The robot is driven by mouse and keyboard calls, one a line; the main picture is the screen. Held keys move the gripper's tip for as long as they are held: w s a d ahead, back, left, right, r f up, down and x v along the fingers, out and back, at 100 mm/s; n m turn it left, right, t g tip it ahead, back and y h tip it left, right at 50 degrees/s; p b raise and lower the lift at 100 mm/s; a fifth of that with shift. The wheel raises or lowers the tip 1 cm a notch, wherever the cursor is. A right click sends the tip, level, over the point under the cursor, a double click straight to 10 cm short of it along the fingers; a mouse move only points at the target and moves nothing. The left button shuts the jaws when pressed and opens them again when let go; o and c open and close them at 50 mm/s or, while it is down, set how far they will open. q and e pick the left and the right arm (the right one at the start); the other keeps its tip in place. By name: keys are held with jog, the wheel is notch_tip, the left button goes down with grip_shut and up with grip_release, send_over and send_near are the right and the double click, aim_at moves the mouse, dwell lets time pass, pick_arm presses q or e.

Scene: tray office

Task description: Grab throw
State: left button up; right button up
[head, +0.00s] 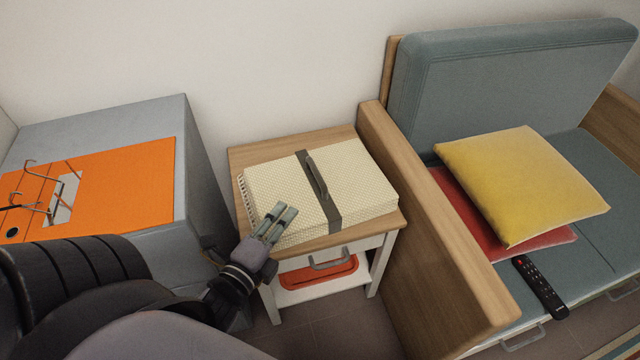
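The throw (362,180) is a cream, dotted, folded bundle lying flat on a small wooden-topped side table (250,158). A dark grey strap (306,165) runs across its middle, with a raised carry handle (317,176) on top. My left gripper (285,208) is over the throw's front left part, left of the strap and handle. Its two fingers lie close together with nothing seen between them. Whether they touch the throw I cannot tell. My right gripper is not in view.
A grey cabinet (192,250) with an orange folder (130,180) stands left. An orange tray (300,277) sits under the tabletop. The sofa's wooden armrest (430,200) borders the table at right. On the sofa are a yellow cushion (520,180), red cloth item (470,215) and remote (540,285).

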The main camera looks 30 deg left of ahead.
pick_arm(q)
jog(key=b, duration=0.1)
send_near(317, 171)
jog(key=shift+w+f, duration=0.55)
jog(key=shift+w, duration=0.3)
jog(key=b+x, duration=0.1)
jog(key=x, duration=0.2)
jog(key=shift+s, duration=0.1)
jog(key=b+x, duration=0.1)
jog(key=x, duration=0.4)
jog(key=shift+a, duration=0.2)
jog(key=shift+w, duration=0.25)
grip_shut()
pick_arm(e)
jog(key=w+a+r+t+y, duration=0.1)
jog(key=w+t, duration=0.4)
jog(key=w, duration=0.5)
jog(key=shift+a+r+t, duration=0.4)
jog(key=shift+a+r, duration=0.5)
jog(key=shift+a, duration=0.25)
